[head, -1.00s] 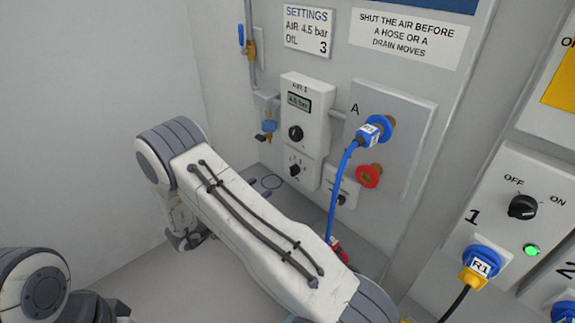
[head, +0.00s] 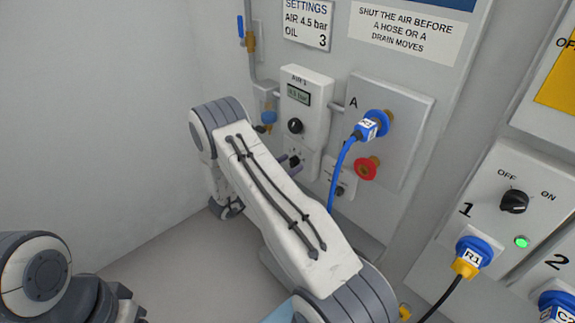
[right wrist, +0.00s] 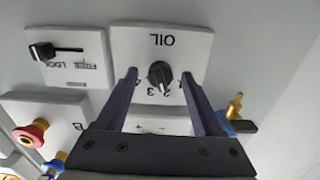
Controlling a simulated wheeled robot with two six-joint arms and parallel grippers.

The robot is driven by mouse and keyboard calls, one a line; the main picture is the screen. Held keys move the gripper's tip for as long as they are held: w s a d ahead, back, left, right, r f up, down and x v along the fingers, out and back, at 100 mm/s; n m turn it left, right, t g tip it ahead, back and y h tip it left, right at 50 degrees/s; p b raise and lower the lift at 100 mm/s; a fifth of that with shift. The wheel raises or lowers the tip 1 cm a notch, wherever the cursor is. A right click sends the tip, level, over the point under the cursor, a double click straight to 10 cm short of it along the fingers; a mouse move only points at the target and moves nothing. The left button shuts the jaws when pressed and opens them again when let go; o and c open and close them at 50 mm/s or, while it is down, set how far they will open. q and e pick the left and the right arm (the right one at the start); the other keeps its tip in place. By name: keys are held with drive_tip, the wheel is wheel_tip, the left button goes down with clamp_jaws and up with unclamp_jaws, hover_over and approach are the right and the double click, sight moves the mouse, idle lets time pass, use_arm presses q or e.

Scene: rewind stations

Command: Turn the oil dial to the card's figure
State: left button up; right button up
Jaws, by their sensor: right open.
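The settings card (head: 306,24) on the panel reads AIR 4.5 bar and OIL 3. The oil dial (right wrist: 160,75) is a black knob on a white plate marked OIL, seen upside down in the right wrist view. Its pointer is toward the printed figures near 2 and 3; I cannot tell exactly which. My right gripper (right wrist: 158,78) is open, its two fingers on either side of the knob with gaps visible. In the head view, my right arm partly covers the dial (head: 294,161). My left arm is at the lower left, its fingers not clearly shown.
Above the oil dial is the AIR 1 unit with a black knob (head: 295,126) and display. A lock switch (right wrist: 55,51) is beside the oil plate.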

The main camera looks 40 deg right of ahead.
clamp_jaws()
drive_tip(key=m+b, duration=0.1)
drive_tip(key=m, duration=0.1)
drive_tip(key=m+b, duration=0.1)
drive_tip(key=b, duration=0.1)
drive_tip(key=shift+f+m, duration=0.2)
drive_tip(key=shift+m, duration=0.2)
drive_tip(key=shift+r+m+b, duration=0.15)
drive_tip(key=shift+m+b, duration=1.45)
drive_tip(key=shift+m, duration=0.4)
unclamp_jaws()
